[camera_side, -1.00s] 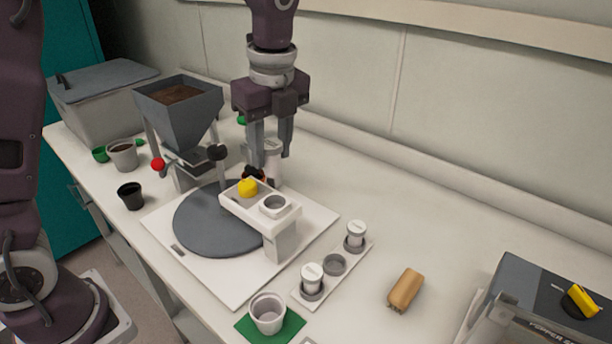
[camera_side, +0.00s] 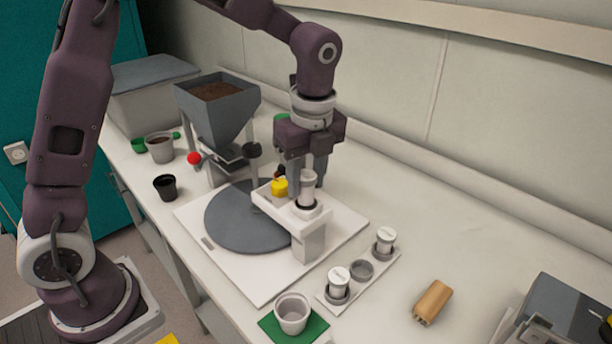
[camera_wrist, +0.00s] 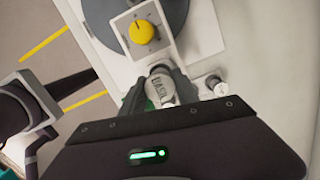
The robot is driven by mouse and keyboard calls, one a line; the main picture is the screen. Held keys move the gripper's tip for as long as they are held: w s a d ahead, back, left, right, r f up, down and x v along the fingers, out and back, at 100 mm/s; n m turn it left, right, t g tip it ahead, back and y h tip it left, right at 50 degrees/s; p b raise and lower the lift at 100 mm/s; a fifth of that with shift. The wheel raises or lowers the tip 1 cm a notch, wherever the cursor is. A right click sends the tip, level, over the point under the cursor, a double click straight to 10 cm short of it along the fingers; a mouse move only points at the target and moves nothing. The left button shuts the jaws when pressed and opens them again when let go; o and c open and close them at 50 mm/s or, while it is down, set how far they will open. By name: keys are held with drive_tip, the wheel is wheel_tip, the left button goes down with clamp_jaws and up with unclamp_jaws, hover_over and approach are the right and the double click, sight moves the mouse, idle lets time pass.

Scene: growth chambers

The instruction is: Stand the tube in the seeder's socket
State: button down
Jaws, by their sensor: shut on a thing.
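The tube (camera_side: 307,186), white-capped and pale, is upright between the fingers of my gripper (camera_side: 305,176). In the wrist view the tube (camera_wrist: 161,86) shows a label reading BASIL, with a dark finger on each side. My gripper is shut on it. The seeder (camera_side: 314,243) has a white raised arm with a round socket (camera_side: 318,211). The tube's lower end is at the socket's ring and appears to be in its mouth; I cannot tell how deep it sits. A yellow knob (camera_side: 279,187) stands beside the socket and also shows in the wrist view (camera_wrist: 142,31).
A white rack (camera_side: 357,289) holds two tubes, with an empty hole between them. A white cup (camera_side: 293,314) stands on a green mat. A grey hopper (camera_side: 218,108) stands behind the seeder's dark disc (camera_side: 247,222).

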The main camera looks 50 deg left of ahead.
drive_tip(key=shift+f, duration=0.95)
idle(0.6)
drive_tip(key=c, duration=0.8)
unclamp_jaws()
drive_tip(key=shift+c, duration=0.2)
drive_tip(key=shift+r, duration=4.25)
